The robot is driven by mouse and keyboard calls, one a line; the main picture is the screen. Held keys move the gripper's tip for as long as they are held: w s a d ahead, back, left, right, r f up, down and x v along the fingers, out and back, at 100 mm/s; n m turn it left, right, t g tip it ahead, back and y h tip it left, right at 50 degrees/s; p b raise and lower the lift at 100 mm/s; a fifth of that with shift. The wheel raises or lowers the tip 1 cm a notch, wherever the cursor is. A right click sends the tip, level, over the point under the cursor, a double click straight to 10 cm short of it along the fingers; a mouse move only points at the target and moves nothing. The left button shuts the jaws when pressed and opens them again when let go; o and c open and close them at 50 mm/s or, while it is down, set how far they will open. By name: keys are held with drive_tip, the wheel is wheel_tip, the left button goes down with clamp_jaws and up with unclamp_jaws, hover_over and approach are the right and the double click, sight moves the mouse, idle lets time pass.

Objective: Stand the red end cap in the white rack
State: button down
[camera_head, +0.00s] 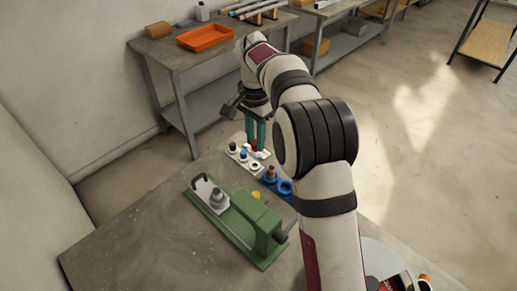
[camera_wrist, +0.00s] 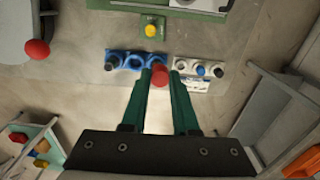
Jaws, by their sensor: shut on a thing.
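The red end cap (camera_wrist: 159,75) is held between the green fingertips of my gripper (camera_wrist: 161,78), seen from above in the wrist view. In the head view my gripper (camera_head: 256,141) points down behind the racks, with a small bit of red at its tips. The white rack (camera_wrist: 194,85) is just right of the cap in the wrist view, and shows in the head view (camera_head: 246,163) in front of the fingers. It holds a dark-topped part and a blue part; a pale ring with a dark centre is at its near end. The cap's underside is hidden.
A blue rack (camera_wrist: 117,55) is left of the white one in the wrist view, with a dark part in one end. The green fixture (camera_head: 247,228) with a yellow knob (camera_wrist: 151,30) stands close by. The grey table's left part is clear.

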drive_tip(key=shift+w+a+f, duration=0.1)
drive_tip(key=shift+w+f, duration=1.4)
drive_tip(key=shift+f, duration=1.2)
drive_tip(key=shift+w+f, duration=1.5)
drive_tip(key=shift+f, duration=1.2)
drive_tip(key=shift+w+a+f, duration=0.1)
drive_tip(key=shift+w+f, duration=1.4)
drive_tip(key=shift+f, duration=1.2)
drive_tip(key=shift+f, duration=0.1)
drive_tip(key=shift+f, duration=0.55)
drive_tip(key=c, duration=0.6)
unclamp_jaws()
drive_tip(key=shift+o, duration=0.4)
